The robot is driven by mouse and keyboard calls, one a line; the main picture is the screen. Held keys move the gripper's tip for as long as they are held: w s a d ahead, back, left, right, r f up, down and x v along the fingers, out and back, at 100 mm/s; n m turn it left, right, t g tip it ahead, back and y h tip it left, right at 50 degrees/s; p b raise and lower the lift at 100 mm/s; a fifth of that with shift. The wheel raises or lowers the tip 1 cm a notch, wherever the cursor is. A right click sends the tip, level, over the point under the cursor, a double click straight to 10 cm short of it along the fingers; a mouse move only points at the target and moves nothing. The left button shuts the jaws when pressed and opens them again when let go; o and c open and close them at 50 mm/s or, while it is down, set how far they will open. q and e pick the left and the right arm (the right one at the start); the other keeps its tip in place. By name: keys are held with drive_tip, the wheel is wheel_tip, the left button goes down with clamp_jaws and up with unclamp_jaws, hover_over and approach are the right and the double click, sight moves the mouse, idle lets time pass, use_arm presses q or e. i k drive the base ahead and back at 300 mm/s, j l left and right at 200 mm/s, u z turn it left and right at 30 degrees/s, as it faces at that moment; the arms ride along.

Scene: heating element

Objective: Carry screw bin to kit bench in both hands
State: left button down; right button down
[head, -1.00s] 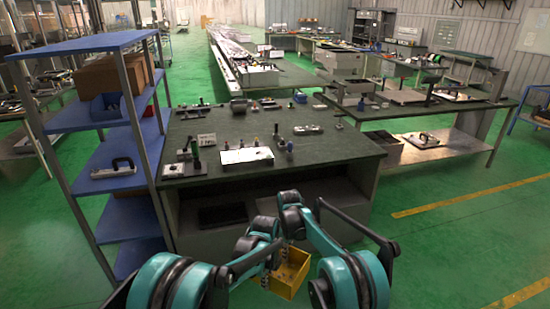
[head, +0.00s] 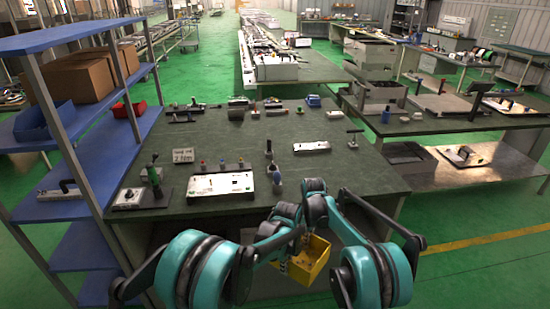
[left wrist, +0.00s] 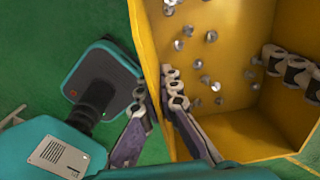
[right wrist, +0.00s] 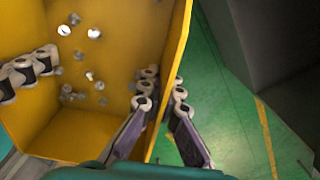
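The yellow screw bin (head: 318,262) hangs in front of me at the lower middle of the head view, in front of the near bench. Loose metal screws lie inside the bin (left wrist: 250,110) in the left wrist view. My left gripper (left wrist: 156,98) is shut on one wall, one finger outside and one inside. My right gripper (right wrist: 163,92) grips the opposite wall the same way in the right wrist view.
A blue shelf unit (head: 95,150) with cardboard boxes (head: 80,76), a blue bin and a red bin (head: 128,109) stands close on the left. Another bench (head: 465,125) stands to the right. Green floor is open at the lower right. The near bench's front right top is bare.

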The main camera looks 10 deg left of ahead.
sight(349, 178)
drive_tip(key=i+l, duration=0.45)
drive_tip(key=i, duration=0.15)
drive_tip(key=i+l, duration=0.4)
drive_tip(key=i, duration=0.15)
drive_tip(key=i+l, duration=0.45)
drive_tip(key=i, duration=0.15)
